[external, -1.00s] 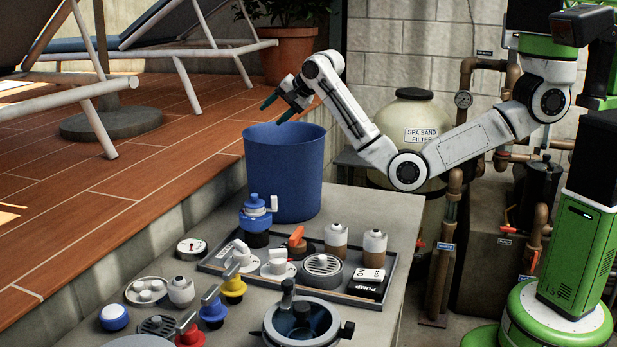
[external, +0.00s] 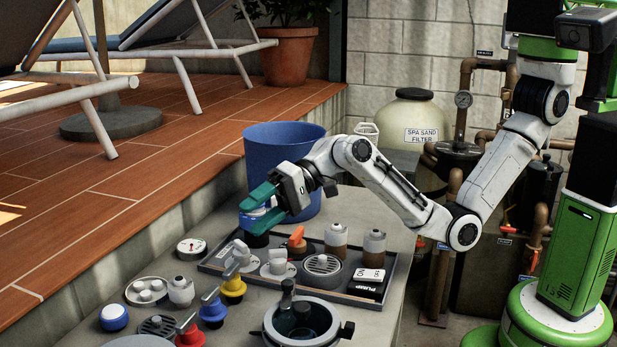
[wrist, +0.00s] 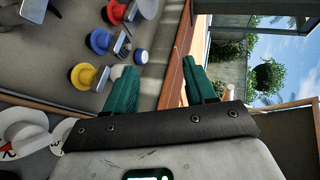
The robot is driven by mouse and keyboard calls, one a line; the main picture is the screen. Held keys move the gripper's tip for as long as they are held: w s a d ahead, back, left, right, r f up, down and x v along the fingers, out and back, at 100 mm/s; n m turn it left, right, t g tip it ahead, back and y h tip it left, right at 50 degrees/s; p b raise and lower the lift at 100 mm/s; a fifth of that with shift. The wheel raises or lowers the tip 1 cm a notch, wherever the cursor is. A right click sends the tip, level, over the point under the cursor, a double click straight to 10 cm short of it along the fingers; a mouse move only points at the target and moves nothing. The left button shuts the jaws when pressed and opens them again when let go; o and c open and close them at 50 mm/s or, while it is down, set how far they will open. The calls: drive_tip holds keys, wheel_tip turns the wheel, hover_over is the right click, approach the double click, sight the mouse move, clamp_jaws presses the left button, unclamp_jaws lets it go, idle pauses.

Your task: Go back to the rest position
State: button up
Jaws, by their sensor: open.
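My gripper (external: 258,213) is open, with its green fingers pointing left in the external view. It is in front of the blue bin (external: 270,143), above the table.
A grey tray (external: 214,265) holds valves, bottles and a pump box (external: 367,284). Several coloured fittings and a round pot-like housing (external: 301,325) stand in front of it. A raised wooden deck (external: 100,200) is to the left. A sand filter (external: 416,120) stands behind.

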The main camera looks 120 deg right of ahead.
drive_tip(key=s+a+f+n+g+y+p, duration=0.1)
drive_tip(key=s+a+f+n+g+y, duration=0.2)
drive_tip(key=a, duration=1.1)
drive_tip(key=s+a+f+n+y, duration=0.2)
drive_tip(key=s+a+n+y, duration=0.3)
drive_tip(key=a, duration=0.9)
drive_tip(key=s+a+f+n+g+y+p, duration=0.1)
drive_tip(key=s+a+f+n+g+y, duration=0.15)
drive_tip(key=s+a+f+n, duration=0.4)
drive_tip(key=s+d+f+n+g+h+p, duration=0.1)
drive_tip(key=s+d+f+g+h, duration=0.3)
drive_tip(key=s, duration=0.6)
drive_tip(key=s+d+f+n+h+p, duration=0.1)
drive_tip(key=s+d+f+h, duration=0.1)
drive_tip(key=s+d+f, duration=0.65)
drive_tip(key=s+d+f+n+g+h+p, duration=0.1)
drive_tip(key=s+d+f+n+g+h, duration=0.15)
drive_tip(key=s, duration=0.95)
drive_tip(key=s+d+m+h, duration=0.1)
drive_tip(key=d+m+h, duration=0.1)
drive_tip(key=d, duration=0.7)
drive_tip(key=s+d+r+m+h, duration=0.1)
drive_tip(key=s+d+m+h, duration=0.1)
drive_tip(key=d, duration=0.7)
drive_tip(key=shift+s+d+m+h, duration=0.25)
drive_tip(key=shift+m+h, duration=0.25)
drive_tip(key=shift+h, duration=0.2)
